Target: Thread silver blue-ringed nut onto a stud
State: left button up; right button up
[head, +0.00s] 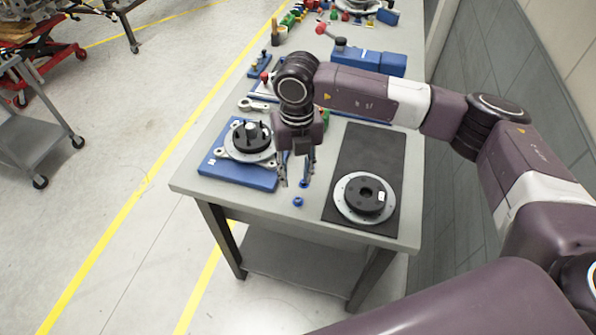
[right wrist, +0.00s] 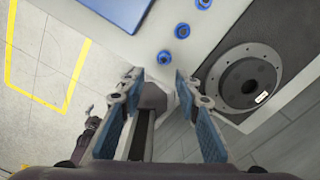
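Small blue-ringed nuts lie on the grey table: one (head: 298,202) near the front edge, another (head: 304,184) just behind it. In the right wrist view, blue nuts (right wrist: 182,31) lie beyond the fingertips; the nearest one (right wrist: 164,57) is just ahead of the gap. My right gripper (head: 294,184) is open and empty, fingers pointing down near the nuts; the open fingers also show in the right wrist view (right wrist: 158,80). A black hub with upright studs (head: 240,143) sits on a blue plate (head: 236,174) left of it. My left gripper is not seen in the head view.
A black disc on a silver flange (head: 365,197) lies on a dark mat (head: 372,145) to the right. Blue blocks (head: 358,58) and several tools stand toward the back. The table's front edge (head: 300,229) is close to the nuts.

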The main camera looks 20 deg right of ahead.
aim_at(298, 199)
jog(key=shift+d+f+b, duration=0.15)
jog(key=shift+f+b, duration=0.55)
jog(key=shift+f, duration=0.8)
jog(key=shift+d+f+b, duration=0.15)
jog(key=shift+f+b, duration=0.5)
jog(key=shift+f, duration=0.85)
jog(key=shift+f+b, duration=0.1)
jog(key=shift+b, duration=0.25)
jog(key=shift+f+b, duration=1.55)
jog(key=shift+f, duration=0.2)
jog(key=shift+r, duration=0.1)
jog(key=shift+r, duration=0.2)
grip_shut()
